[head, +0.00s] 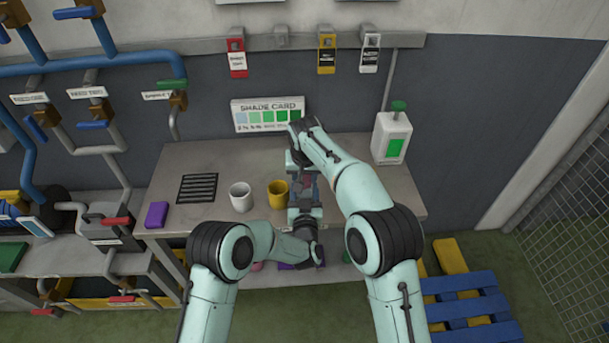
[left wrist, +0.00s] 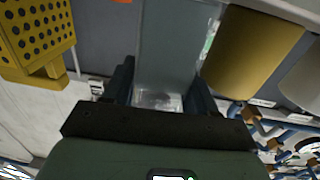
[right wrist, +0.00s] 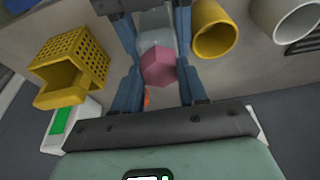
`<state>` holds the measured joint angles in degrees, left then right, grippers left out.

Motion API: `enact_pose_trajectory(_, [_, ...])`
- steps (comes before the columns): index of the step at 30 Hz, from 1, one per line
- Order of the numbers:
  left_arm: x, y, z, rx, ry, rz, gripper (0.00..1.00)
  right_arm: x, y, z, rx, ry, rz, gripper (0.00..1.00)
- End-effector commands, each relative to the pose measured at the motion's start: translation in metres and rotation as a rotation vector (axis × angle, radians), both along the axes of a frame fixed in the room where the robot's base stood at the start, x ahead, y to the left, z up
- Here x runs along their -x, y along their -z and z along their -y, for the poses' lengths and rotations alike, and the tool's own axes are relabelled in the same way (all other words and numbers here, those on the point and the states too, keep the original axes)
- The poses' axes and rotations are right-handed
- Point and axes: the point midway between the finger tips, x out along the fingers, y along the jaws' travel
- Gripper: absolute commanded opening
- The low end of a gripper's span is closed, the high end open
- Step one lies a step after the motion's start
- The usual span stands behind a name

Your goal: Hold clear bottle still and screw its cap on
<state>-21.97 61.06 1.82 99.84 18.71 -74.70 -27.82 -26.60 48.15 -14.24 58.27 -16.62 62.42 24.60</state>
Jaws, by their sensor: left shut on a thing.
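The clear bottle (left wrist: 168,60) is a pale, see-through block shape. In the left wrist view it stands between the fingers of my left gripper (left wrist: 165,92), which is shut on it. In the right wrist view the pink, faceted cap (right wrist: 158,67) sits in line with the bottle (right wrist: 155,22), at its mouth end. My right gripper (right wrist: 160,80) has a finger on each side of the cap; I cannot tell whether they press on it. In the head view the right gripper (head: 305,165) is above the left gripper (head: 304,206), and the arms hide most of the bottle.
A yellow mug (head: 278,195) and a white mug (head: 241,197) stand left of the grippers on the workbench (head: 210,160). A black rack (head: 198,188) and a purple block (head: 156,215) lie farther left. A white dispenser (head: 391,137) stands at right. A shade card (head: 268,115) is behind.

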Motion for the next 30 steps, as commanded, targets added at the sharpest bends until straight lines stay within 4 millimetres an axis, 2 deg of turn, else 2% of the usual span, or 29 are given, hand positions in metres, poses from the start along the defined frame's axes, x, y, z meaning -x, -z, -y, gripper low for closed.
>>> enact_pose_trajectory(5, [-0.0001, -0.0005, 0.0001, 0.000, 0.000, 0.001, 0.02, -0.0003, 0.0001, -0.0020, 0.001, 0.080, 0.001, 0.05])
enact_pose_trajectory(14, [-0.0001, -0.0005, 0.0001, 0.000, 0.000, 0.001, 0.02, -0.0016, 0.0002, -0.0041, 0.000, 0.482, 0.002, 0.05])
enact_pose_trajectory(26, [0.0000, -0.0003, 0.0002, 0.000, 0.000, 0.001, 0.02, -0.0016, -0.0002, -0.0038, 0.000, 0.548, 0.001, 0.05])
enact_pose_trajectory(30, [-0.0001, -0.0003, 0.0001, 0.000, 0.000, 0.001, 0.02, -0.0031, 0.0012, -0.0055, 0.002, 0.730, 0.003, 0.05])
